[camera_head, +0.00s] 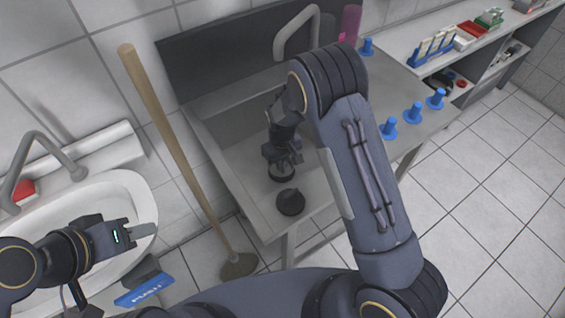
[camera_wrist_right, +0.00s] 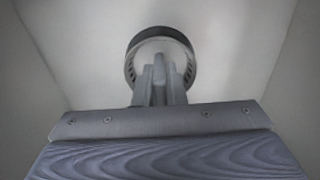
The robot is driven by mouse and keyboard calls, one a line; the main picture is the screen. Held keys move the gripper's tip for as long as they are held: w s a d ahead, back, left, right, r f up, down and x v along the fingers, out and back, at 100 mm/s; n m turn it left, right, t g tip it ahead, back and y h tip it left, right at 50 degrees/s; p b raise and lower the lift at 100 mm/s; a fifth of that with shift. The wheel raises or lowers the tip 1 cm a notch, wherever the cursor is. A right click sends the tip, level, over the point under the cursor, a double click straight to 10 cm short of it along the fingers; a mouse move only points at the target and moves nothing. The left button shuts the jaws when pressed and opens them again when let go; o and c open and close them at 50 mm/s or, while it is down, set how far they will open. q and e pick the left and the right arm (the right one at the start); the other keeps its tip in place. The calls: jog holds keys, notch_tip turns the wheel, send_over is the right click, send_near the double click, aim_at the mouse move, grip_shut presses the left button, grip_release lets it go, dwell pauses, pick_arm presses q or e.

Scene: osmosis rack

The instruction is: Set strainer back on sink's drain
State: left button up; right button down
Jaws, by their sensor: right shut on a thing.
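A faucet (camera_head: 296,30) rises behind the basin. A wooden-handled plunger (camera_head: 170,130) leans at the left, beside the white washbasin (camera_head: 135,190). Several blue stands (camera_head: 413,112) occupy the counter at right.

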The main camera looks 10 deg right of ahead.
jog(key=shift+f, duration=0.15)
jog(key=c, duration=1.5)
grip_release()
